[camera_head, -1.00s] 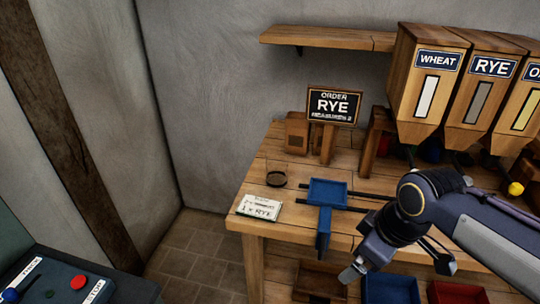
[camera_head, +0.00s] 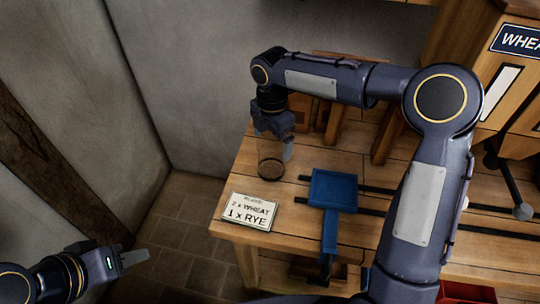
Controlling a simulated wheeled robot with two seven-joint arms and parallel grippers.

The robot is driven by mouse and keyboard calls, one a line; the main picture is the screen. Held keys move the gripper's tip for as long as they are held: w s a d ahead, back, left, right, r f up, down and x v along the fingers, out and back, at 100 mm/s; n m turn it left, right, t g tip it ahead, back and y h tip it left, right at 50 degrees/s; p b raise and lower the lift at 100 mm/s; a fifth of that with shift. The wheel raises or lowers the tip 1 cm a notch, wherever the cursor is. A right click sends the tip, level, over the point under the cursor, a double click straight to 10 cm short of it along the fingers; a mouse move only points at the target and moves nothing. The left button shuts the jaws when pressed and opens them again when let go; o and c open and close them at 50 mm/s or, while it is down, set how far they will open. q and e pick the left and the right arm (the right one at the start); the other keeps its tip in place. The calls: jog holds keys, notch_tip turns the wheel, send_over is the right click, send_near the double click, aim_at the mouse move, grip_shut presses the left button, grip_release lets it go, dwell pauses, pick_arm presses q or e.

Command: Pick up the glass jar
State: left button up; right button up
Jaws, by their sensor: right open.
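The glass jar (camera_head: 270,168) is a clear cylinder with a dark base, standing upright on the left part of the wooden bench. My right gripper (camera_head: 273,148) points down over the jar from above. One finger shows at the jar's upper right side; the other is hard to make out. The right gripper is open, and whether it touches the glass I cannot tell. My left gripper (camera_head: 134,258) is at the lower left, away from the bench and with no object visible at it. Its fingers overlap in this view, so their opening cannot be told.
An order card (camera_head: 251,212) reading 2 x WHEAT, 1 x RYE lies in front of the jar. A blue tray (camera_head: 334,190) with a handle sits on dark rails to the right. Wooden bins, one labelled WHEAT (camera_head: 521,42), stand at the right. The bench (camera_head: 288,226) has bare wood around the card.

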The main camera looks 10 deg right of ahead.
notch_tip(320, 180, down, 6)
jog(key=shift+p, duration=0.4)
jog(key=c, duration=1.2)
jog(key=shift+r, duration=0.15)
